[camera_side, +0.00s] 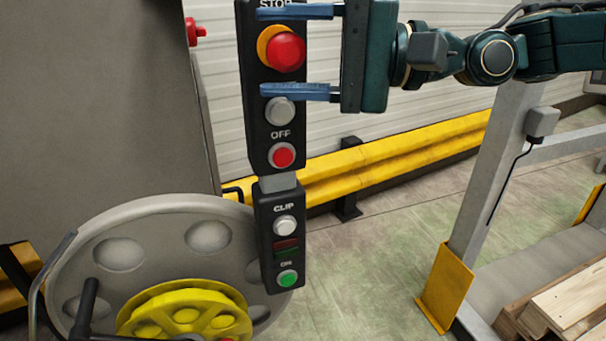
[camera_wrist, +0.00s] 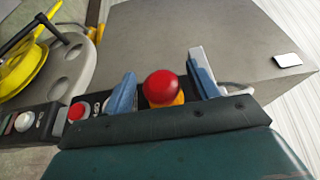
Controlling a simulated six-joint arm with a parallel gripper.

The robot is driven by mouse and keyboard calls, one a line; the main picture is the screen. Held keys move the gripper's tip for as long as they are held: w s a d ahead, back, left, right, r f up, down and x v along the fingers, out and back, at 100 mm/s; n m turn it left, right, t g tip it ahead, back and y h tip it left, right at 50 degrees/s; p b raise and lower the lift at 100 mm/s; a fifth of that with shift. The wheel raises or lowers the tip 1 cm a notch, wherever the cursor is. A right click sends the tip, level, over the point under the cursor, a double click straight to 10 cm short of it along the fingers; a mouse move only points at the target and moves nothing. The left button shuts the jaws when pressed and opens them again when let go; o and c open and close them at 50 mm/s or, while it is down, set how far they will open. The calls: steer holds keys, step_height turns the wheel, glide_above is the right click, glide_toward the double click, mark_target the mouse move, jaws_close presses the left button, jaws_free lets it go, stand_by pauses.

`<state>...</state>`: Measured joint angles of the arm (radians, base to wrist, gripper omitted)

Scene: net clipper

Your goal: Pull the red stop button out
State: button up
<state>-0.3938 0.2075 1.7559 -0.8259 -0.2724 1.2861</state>
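The red stop button (camera_side: 286,52) is a mushroom knob on a yellow ring near the top of the black control panel (camera_side: 252,122), under the word STOP. My gripper (camera_side: 296,52) is open, with one blue finger above the button and one below it. In the side view there is a clear gap between each finger and the button. The wrist view shows the red button (camera_wrist: 162,88) between the two blue fingers, with my gripper (camera_wrist: 163,92) apart from it on both sides. Whether the fingertips reach past the knob is hard to tell.
Below the button are a white button (camera_side: 280,111), a red OFF button (camera_side: 283,155), a white CLIP button (camera_side: 285,226) and a green button (camera_side: 288,278). A grey reel with a yellow hub (camera_side: 190,312) stands at lower left. A yellow guard rail (camera_side: 400,145) runs behind.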

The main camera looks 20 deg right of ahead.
steer(key=v, duration=1.4)
steer(key=shift+a+f, duration=0.1)
steer(key=shift+f, duration=0.05)
stand_by(0.4)
steer(key=s+d+f+n+h, duration=0.2)
steer(key=s+d+f+h, duration=0.6)
steer(key=d, duration=0.4)
steer(key=s+d+f+n+g+h, duration=0.1)
steer(key=s+d+f+n+h, duration=0.1)
steer(key=s+d+f+h, duration=0.6)
steer(key=s+d+f, duration=0.2)
steer(key=d, duration=0.2)
steer(key=shift+s+d+h, duration=0.25)
steer(key=shift+d+h, duration=0.05)
steer(key=shift+d, duration=0.05)
steer(key=shift+f, duration=0.1)
stand_by(0.7)
